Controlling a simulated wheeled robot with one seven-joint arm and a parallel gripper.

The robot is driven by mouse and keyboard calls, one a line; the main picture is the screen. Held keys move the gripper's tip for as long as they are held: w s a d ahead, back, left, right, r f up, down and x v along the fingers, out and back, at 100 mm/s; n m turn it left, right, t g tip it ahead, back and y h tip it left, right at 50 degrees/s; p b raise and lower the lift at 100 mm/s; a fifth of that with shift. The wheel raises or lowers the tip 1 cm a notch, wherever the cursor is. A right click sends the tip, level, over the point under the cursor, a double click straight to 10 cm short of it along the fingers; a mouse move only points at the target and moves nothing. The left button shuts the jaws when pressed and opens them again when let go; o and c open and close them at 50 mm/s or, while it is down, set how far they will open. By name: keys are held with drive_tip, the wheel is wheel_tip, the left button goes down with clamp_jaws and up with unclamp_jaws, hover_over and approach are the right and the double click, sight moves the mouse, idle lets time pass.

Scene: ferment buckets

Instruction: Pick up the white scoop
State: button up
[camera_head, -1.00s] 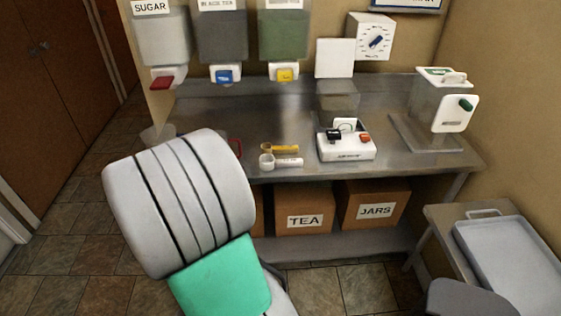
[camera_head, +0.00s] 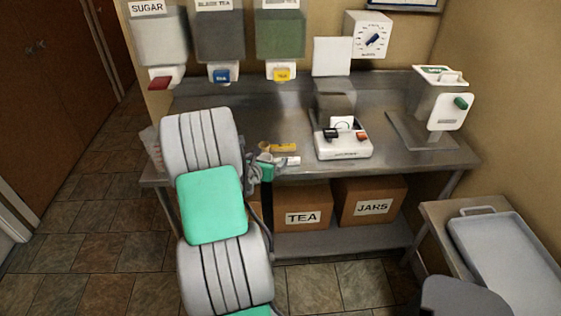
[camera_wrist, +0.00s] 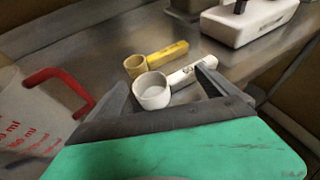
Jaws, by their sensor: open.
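The white scoop (camera_wrist: 153,91) lies on the steel counter in the wrist view, its round cup toward the left and its handle running up to the right. In the head view only its handle (camera_head: 290,161) shows clearly; my arm's end hides the cup. My gripper (camera_wrist: 160,78) is open, with one fingertip to the left of the cup and the other near the handle. It is at the counter's front edge, and I see nothing held. I cannot tell whether a finger touches the scoop. A yellow scoop (camera_wrist: 158,57) lies just behind the white one.
A clear measuring jug (camera_wrist: 28,112) with a red handle stands close on the left. A white scale (camera_head: 343,144) stands to the right on the counter (camera_head: 240,105). Boxes marked TEA (camera_head: 303,207) and JARS (camera_head: 370,202) sit on the shelf below.

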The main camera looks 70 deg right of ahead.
drive_tip(key=shift+c, duration=0.5)
drive_tip(key=c, duration=1.8)
drive_tip(key=shift+c, duration=0.2)
